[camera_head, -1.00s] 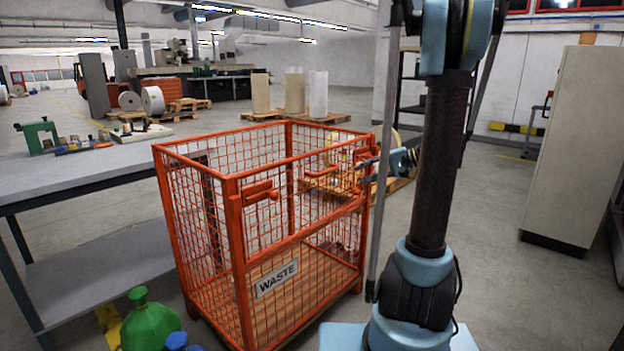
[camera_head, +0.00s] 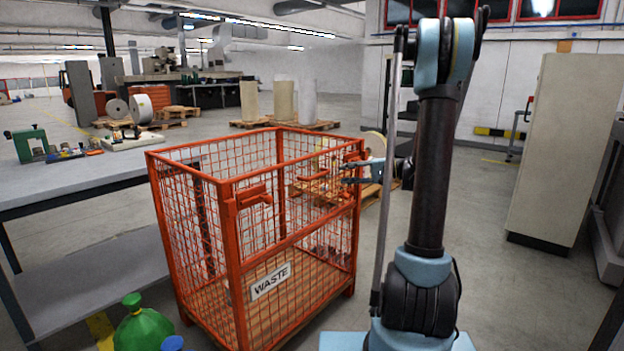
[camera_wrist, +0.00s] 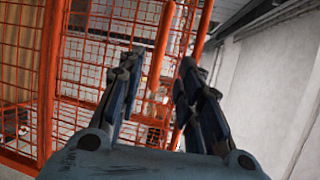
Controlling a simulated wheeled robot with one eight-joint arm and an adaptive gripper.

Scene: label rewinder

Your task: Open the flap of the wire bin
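The orange wire bin (camera_head: 238,262) with a WASTE label stands on the floor in the middle of the head view. Its flap (camera_head: 305,212), the upper mesh panel of the front side, looks upright and closed. An orange latch (camera_head: 254,195) sits at the flap's left upper corner, and another (camera_head: 355,160) at the right upper corner. My gripper (camera_head: 348,178) is at the bin's right front post, just below the right latch. In the wrist view my gripper (camera_wrist: 160,62) has its fingers apart, with an orange bar visible between them. I cannot tell whether they touch it.
A grey workbench (camera_head: 85,178) with a green tool (camera_head: 30,143) stands left of the bin. A green bottle (camera_head: 143,330) is at the lower left. A tall beige cabinet (camera_head: 565,150) is at the right. Pallets (camera_head: 285,124) lie behind. Floor right of my arm is clear.

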